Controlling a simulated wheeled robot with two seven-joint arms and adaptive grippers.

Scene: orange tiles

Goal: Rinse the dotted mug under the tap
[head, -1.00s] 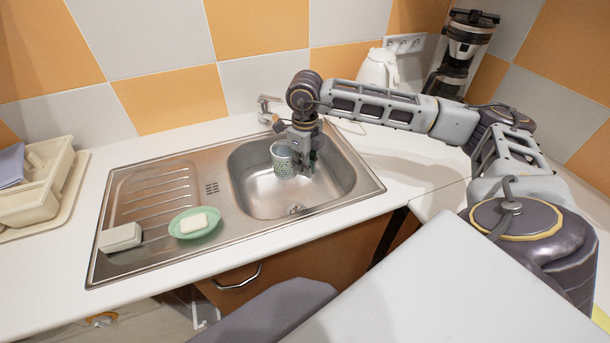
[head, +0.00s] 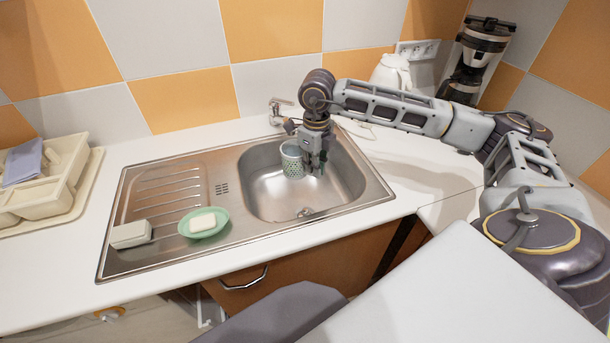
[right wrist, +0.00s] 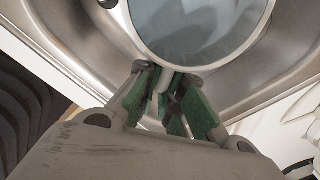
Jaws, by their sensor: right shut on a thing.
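My right gripper (head: 314,166) is at the mug's right side. In the right wrist view, the mug (right wrist: 200,35) shows its wide grey-blue opening, and the green-padded fingers (right wrist: 168,98) are shut around its handle (right wrist: 164,82). The tap's outlet is partly hidden by my right wrist, and I cannot make out any water. My left gripper is not in view.
A green dish with white soap (head: 203,221) and a pale block (head: 130,234) sit on the drainboard at left. A cream rack (head: 52,185) stands farther left. A white kettle (head: 391,73) and coffee maker (head: 480,60) stand behind my right arm. The basin's right half is empty.

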